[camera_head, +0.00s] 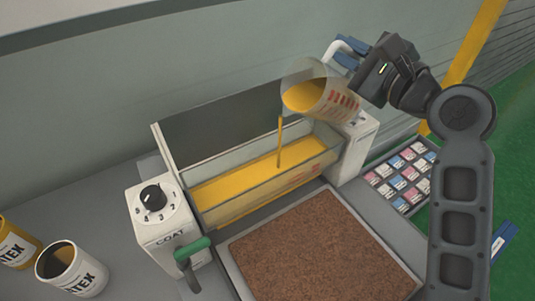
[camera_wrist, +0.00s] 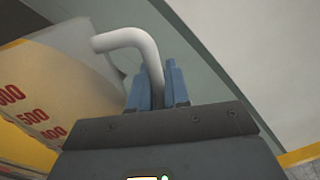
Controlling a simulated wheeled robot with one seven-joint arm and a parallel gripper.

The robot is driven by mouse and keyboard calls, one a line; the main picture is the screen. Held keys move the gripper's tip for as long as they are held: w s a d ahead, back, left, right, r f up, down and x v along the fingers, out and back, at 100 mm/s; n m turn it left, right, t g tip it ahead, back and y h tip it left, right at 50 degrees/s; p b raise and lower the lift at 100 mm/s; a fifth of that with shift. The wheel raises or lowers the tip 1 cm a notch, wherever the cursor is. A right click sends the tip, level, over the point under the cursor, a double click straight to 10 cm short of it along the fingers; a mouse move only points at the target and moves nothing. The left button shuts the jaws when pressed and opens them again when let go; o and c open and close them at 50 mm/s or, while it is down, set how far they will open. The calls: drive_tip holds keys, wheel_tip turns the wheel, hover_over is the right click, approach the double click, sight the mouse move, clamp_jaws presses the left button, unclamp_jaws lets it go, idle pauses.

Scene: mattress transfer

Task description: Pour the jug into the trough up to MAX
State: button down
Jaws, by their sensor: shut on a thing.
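The clear jug (camera_head: 318,97), with red markings and yellow-orange liquid inside, is tilted over the trough. A thin stream falls from it into the trough (camera_head: 187,190). Yellow liquid lies along the whole trough floor; I cannot make out a MAX mark, though faint red print shows near the trough's right end. My gripper (camera_head: 352,50) is shut on the jug's white handle. In the wrist view the blue fingers (camera_wrist: 160,88) close around the handle (camera_wrist: 130,40), and the jug (camera_wrist: 55,85) shows its red numbers at left.
A white box with a dial (camera_head: 152,200) and a green-handled lever (camera_head: 192,248) stands left of the trough. A brown board (camera_head: 318,245) lies in front. Cans (camera_head: 70,268) stand at lower left. A tray of small coloured packets (camera_head: 402,175) is at right.

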sight(346, 48)
drive_tip(key=shift+s+a+r+n+b, duration=0.15)
drive_tip(key=shift+a+r+n+b, duration=0.05)
drive_tip(key=shift+r+n+b, duration=0.25)
drive_tip(key=shift+s+a+r+n+b, duration=0.2)
drive_tip(key=shift+r+n, duration=0.15)
drive_tip(key=shift+r, duration=0.15)
idle(1.4)
drive_tip(key=shift+s+a+r+n+b, duration=0.15)
drive_tip(key=shift+a+n+b, duration=0.2)
drive_tip(key=shift+b, duration=0.25)
drive_tip(key=shift+s+a+f+n+b, duration=0.1)
drive_tip(key=shift+s+a+n+b, duration=0.1)
drive_tip(key=shift+n+b, duration=0.3)
idle(1.0)
drive_tip(key=shift+a+b, duration=0.15)
drive_tip(key=shift+b, duration=0.2)
drive_tip(key=shift+s+a+f+n, duration=0.45)
drive_tip(key=shift+s+a+n, duration=0.15)
drive_tip(key=shift+a, duration=0.25)
idle(0.8)
